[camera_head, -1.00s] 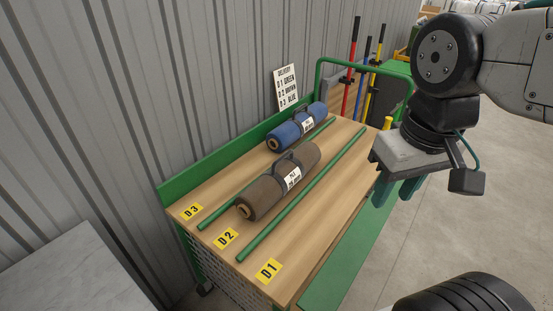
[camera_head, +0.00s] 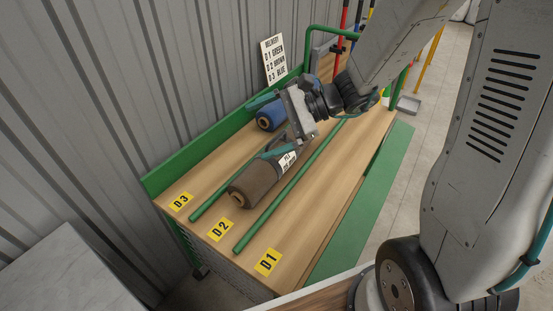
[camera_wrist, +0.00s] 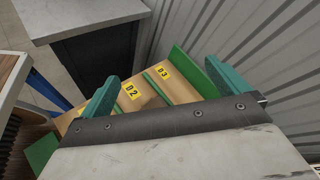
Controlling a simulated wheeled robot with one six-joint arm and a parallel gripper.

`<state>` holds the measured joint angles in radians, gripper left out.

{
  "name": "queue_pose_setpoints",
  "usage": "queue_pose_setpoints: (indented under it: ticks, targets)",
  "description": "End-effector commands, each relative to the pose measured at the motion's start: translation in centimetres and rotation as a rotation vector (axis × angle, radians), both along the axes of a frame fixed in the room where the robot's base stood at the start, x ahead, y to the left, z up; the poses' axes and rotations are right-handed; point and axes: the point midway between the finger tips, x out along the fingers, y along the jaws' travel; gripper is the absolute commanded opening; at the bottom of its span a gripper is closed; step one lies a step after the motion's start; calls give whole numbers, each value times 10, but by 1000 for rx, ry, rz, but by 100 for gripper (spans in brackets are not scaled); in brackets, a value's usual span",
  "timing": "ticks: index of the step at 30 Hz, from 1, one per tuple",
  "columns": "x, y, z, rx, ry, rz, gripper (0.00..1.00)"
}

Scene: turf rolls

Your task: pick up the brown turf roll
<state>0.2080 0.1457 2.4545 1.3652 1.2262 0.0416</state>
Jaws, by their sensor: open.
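The brown turf roll (camera_head: 257,184) lies in the D2 lane between two green rails on the wooden bench. A white label shows on it, and its far part and strap are partly covered by my gripper. My gripper (camera_head: 256,131) is open and empty, above the bench over the far end of the brown roll, its teal fingers pointing left. I cannot tell whether a finger touches the roll.
A blue roll (camera_head: 268,118) lies in the D3 lane, partly hidden behind my gripper. The D1 lane (camera_head: 325,195) is bare. A green back edge (camera_head: 180,165) and a delivery sign (camera_head: 273,58) stand along the corrugated wall. A grey-topped cabinet (camera_head: 65,275) is at front left.

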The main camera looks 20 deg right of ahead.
Motion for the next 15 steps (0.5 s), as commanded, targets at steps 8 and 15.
queue_pose_setpoints:
  ticks: [8,15]
  targets:
    - [92,-61,-98,271,261,-559,100]
    - [116,-107,-160,359,368,-847,100]
